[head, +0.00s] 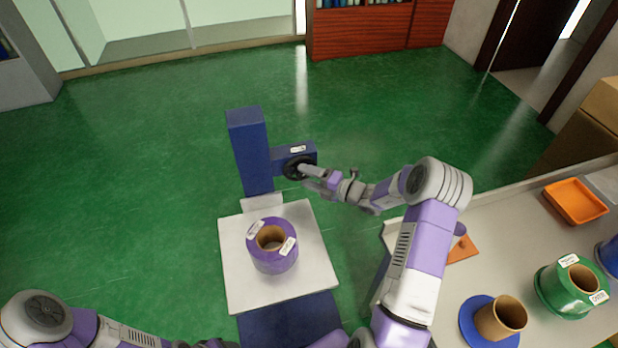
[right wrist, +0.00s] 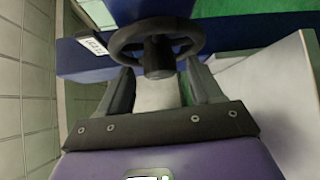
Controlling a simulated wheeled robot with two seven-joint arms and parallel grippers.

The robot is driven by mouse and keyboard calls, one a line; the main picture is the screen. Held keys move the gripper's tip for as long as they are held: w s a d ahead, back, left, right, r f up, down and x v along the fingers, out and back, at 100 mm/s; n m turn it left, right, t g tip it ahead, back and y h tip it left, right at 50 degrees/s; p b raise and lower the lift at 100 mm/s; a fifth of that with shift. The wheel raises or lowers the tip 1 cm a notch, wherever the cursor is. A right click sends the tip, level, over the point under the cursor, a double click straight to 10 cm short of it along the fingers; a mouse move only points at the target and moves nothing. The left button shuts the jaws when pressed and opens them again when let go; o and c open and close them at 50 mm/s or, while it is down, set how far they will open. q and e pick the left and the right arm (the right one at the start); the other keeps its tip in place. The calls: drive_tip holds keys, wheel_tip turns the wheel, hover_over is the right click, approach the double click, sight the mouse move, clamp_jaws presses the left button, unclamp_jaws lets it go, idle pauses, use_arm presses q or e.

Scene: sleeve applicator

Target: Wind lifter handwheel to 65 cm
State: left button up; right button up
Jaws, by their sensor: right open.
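The lifter is a blue column (head: 250,150) with a blue side arm that carries a black handwheel (head: 295,168). The handwheel also shows in the right wrist view (right wrist: 157,42), with its hub between and just beyond my finger tips. My right gripper (head: 306,170) is at the wheel, and its two dark fingers (right wrist: 160,85) are apart, one on each side of the hub. I cannot tell whether they touch it. The lifter's pale platform (head: 235,280) bears a purple roll (head: 272,255) with a brown core. My left gripper is not clearly in view; only my left arm shows at lower left.
A pale table at right holds an orange tray (head: 575,202), a green spool (head: 560,300), a brown core on a blue disc (head: 475,330) and an orange piece (head: 463,248). Cardboard boxes (head: 590,125) stand behind it. The green floor (head: 150,180) left of the lifter is clear.

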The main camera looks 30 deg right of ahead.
drive_tip(key=shift+c, duration=0.3)
drive_tip(key=c, duration=1)
drive_tip(key=shift+r+n+g+p, duration=0.3)
drive_tip(key=shift+n+g+p, duration=0.1)
drive_tip(key=shift+p, duration=0.55)
drive_tip(key=shift+a+r+n+g+h+p, duration=0.1)
drive_tip(key=shift+n+g+h+p, duration=0.6)
drive_tip(key=shift+h+p, duration=0.25)
drive_tip(key=shift+a+r+n+g+h+p, duration=0.1)
drive_tip(key=shift+n+g+h+p, duration=0.4)
drive_tip(key=shift+n+h+p, duration=0.4)
drive_tip(key=o, duration=1.1)
drive_tip(key=shift+c, duration=0.2)
drive_tip(key=shift+d, duration=0.1)
